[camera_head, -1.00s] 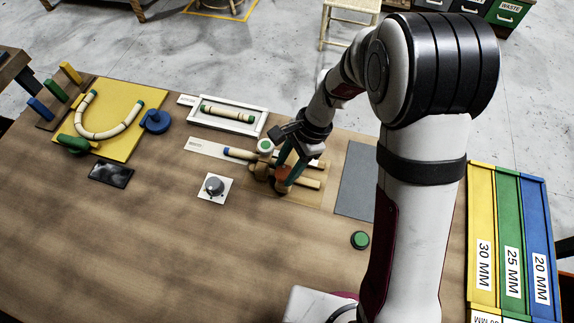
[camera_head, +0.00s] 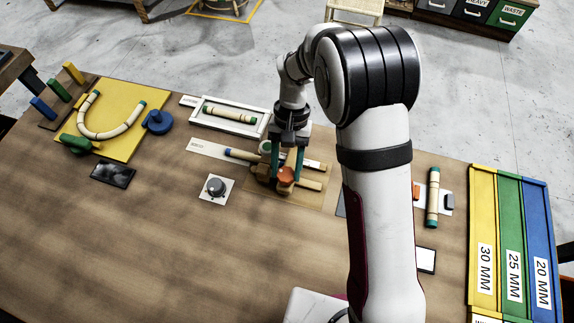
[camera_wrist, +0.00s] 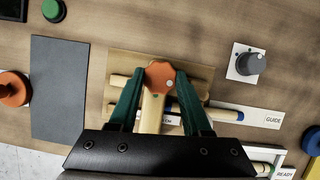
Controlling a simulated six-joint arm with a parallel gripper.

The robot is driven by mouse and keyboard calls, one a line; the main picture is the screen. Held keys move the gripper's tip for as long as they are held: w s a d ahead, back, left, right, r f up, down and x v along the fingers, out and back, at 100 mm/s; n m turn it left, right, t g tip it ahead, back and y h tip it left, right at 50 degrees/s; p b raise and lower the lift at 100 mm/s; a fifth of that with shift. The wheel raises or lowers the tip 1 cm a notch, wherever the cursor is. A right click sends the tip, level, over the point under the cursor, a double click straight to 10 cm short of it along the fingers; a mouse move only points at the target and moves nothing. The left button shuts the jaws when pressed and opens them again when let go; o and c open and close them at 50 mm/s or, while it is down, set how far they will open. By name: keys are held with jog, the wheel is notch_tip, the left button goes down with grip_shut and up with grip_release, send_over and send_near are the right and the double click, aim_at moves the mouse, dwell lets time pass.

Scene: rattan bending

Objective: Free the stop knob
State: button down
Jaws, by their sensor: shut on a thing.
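The orange stop knob (camera_head: 286,174) sits on a wooden fixture (camera_head: 262,192) with several wooden bars, near the middle of the table. My gripper (camera_head: 286,178) points down over it with its two green fingers on either side. In the wrist view the faceted orange knob (camera_wrist: 160,73), with a pale dot on its face, lies between the fingertips of my gripper (camera_wrist: 160,78). The fingers are shut on the knob. A pale wooden arm (camera_wrist: 152,112) runs from under the knob toward my gripper's palm.
A grey dial (camera_head: 215,186) on a white plate stands left of the fixture. A white tray (camera_head: 262,127) with a rattan piece lies behind it. A yellow board (camera_head: 118,142) with a bent rattan piece is far left. Grey mat (camera_wrist: 58,90) and green button (camera_wrist: 53,10) lie beside the fixture.

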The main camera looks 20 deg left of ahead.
jog(key=shift+a+n+h, duration=0.1)
jog(key=shift+n+h, duration=0.5)
jog(key=shift+n, duration=0.9)
jog(key=shift+c, duration=1.7)
grip_release()
jog(key=v, duration=1.5)
jog(key=shift+a+r, duration=0.2)
jog(key=shift+r, duration=0.2)
